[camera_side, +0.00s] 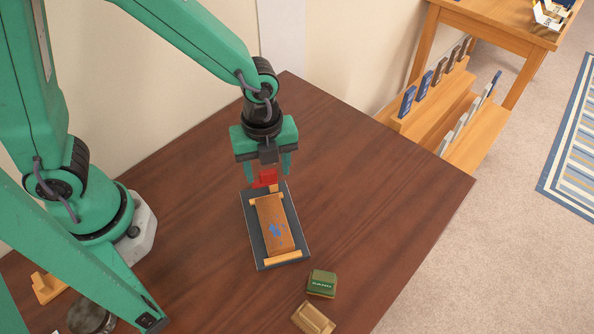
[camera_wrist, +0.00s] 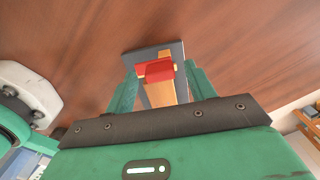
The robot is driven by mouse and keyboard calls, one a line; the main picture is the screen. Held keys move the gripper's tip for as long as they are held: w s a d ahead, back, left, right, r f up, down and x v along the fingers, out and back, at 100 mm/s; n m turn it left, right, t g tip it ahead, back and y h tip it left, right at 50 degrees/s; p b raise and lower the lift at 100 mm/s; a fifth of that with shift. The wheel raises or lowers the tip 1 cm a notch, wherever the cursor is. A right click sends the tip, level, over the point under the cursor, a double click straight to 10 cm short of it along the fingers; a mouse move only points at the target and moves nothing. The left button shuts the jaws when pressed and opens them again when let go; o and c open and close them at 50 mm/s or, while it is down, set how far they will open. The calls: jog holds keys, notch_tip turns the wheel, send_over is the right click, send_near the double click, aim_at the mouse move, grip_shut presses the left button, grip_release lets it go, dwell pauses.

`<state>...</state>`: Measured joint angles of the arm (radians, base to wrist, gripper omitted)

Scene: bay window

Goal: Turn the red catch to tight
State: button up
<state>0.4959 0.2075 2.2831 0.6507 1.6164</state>
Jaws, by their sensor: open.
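The red catch (camera_side: 266,177) sits at the far end of a wooden piece with blue marks (camera_side: 276,222), which lies on a dark grey board (camera_side: 252,232) on the table. My gripper (camera_side: 268,180) is open above the far end of the board, its two green fingers on either side of the red catch. In the wrist view the red catch (camera_wrist: 157,71) shows between the fingers (camera_wrist: 160,88), with part of the wooden piece below it. I cannot tell whether the fingers touch the catch. Any tight marking is not readable.
A green-topped block with lettering (camera_side: 321,283) and a tan wooden block (camera_side: 313,319) lie on the brown table (camera_side: 390,190) near the board's near end. A small wooden stand (camera_side: 47,287) is at the left. The table right of the board is clear.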

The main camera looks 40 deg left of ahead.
jog(key=c, duration=1)
jog(key=shift+n, duration=0.4)
jog(key=n, duration=0.3)
jog(key=shift+d+n, duration=0.15)
jog(key=shift+n, duration=0.15)
jog(key=n, duration=0.4)
jog(key=shift+d, duration=0.15)
jog(key=n, duration=0.5)
jog(key=shift+d, duration=0.15)
jog(key=shift+w+d+n, duration=0.1)
jog(key=shift+w+n, duration=0.05)
jog(key=shift+n, duration=2.15)
